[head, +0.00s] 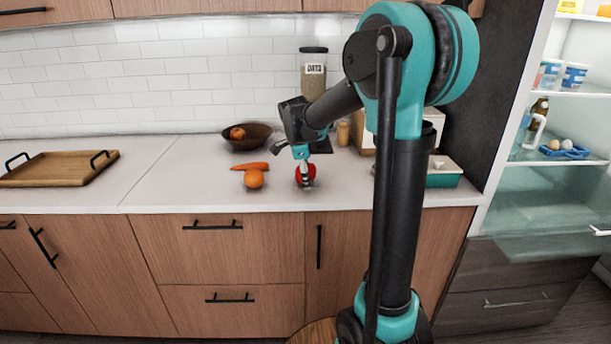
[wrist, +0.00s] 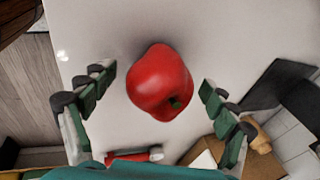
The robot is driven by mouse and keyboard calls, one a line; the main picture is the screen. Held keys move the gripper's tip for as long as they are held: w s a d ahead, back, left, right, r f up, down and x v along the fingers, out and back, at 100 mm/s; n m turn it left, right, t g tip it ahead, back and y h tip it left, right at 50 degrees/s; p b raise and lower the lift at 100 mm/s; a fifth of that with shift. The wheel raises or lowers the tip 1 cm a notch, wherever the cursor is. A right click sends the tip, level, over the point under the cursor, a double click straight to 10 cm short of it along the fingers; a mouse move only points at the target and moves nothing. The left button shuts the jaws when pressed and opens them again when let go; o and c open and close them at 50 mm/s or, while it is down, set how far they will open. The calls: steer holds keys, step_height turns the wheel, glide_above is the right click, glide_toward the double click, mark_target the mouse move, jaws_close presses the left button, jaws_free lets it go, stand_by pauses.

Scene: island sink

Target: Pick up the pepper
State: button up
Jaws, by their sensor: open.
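A red pepper (wrist: 160,82) lies on the white counter, with its dark green stem end showing. In the wrist view it sits between the two spread fingers of my gripper (wrist: 158,88), with a gap on each side. In the head view the pepper (head: 311,173) is near the counter's front edge, partly hidden behind my gripper (head: 302,177). My gripper points down at the pepper and is open and empty.
An orange (head: 254,179) and a carrot (head: 250,166) lie left of the pepper. A brown bowl (head: 247,143) stands behind them. A wooden tray (head: 62,168) is at far left, and a teal-and-white container (head: 443,172) at right. Counter left of the carrot is clear.

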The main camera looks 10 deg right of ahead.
steer(key=shift+c, duration=0.3)
steer(key=c, duration=1.3)
steer(key=shift+r, duration=0.1)
